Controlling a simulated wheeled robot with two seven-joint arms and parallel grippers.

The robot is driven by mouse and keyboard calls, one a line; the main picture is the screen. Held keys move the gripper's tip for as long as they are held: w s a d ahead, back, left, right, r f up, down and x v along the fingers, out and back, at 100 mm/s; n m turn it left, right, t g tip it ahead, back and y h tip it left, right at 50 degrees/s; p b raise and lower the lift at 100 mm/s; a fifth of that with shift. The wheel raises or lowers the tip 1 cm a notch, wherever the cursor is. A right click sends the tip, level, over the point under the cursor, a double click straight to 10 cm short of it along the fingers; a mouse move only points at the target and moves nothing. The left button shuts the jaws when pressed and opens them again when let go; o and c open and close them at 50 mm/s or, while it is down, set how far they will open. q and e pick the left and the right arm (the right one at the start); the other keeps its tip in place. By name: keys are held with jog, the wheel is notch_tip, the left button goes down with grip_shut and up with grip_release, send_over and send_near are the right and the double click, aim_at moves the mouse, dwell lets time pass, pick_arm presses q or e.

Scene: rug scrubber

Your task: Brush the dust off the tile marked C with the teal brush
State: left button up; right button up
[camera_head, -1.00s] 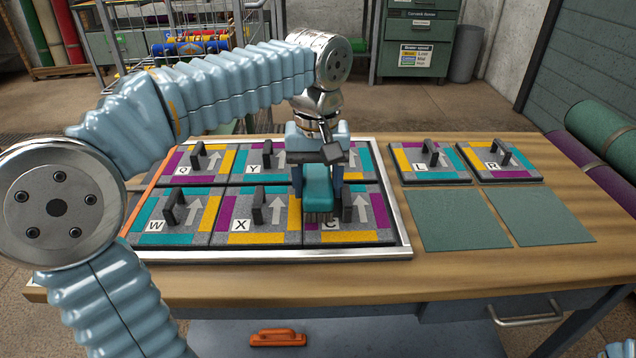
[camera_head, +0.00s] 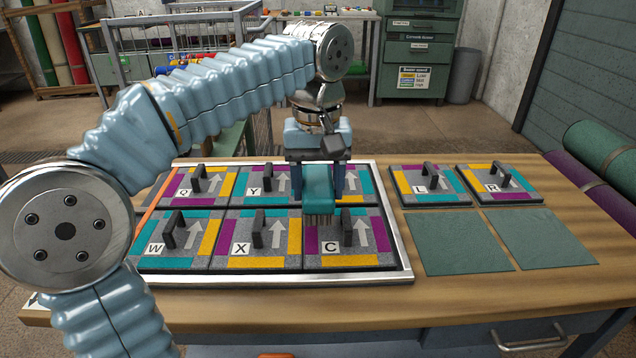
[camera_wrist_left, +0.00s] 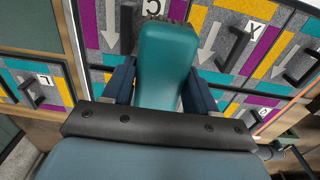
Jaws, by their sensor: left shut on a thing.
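The teal brush (camera_head: 319,188) is in my left gripper (camera_head: 318,172), which is shut on it with bristles pointing down. It also shows between the fingers in the left wrist view (camera_wrist_left: 165,68). The brush is over the back left part of the tile marked C (camera_head: 322,261), at the front right of the framed tray (camera_head: 405,256). Whether the bristles touch the tile I cannot tell. Tile C has a dark upright handle and a pale arrow; its back edge is partly hidden by brush and gripper. I cannot make out dust on it. My right gripper is out of view.
Tiles W (camera_head: 152,262), X (camera_head: 262,262), Q (camera_head: 212,182) and Y (camera_head: 262,200) share the tray, each with an upright handle. Tiles L (camera_head: 428,198) and R (camera_head: 510,196) stand right of it. Two flat green squares (camera_head: 455,245) (camera_head: 540,240) lie before them.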

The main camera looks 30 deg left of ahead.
pick_arm(q)
jog(key=shift+r, duration=3)
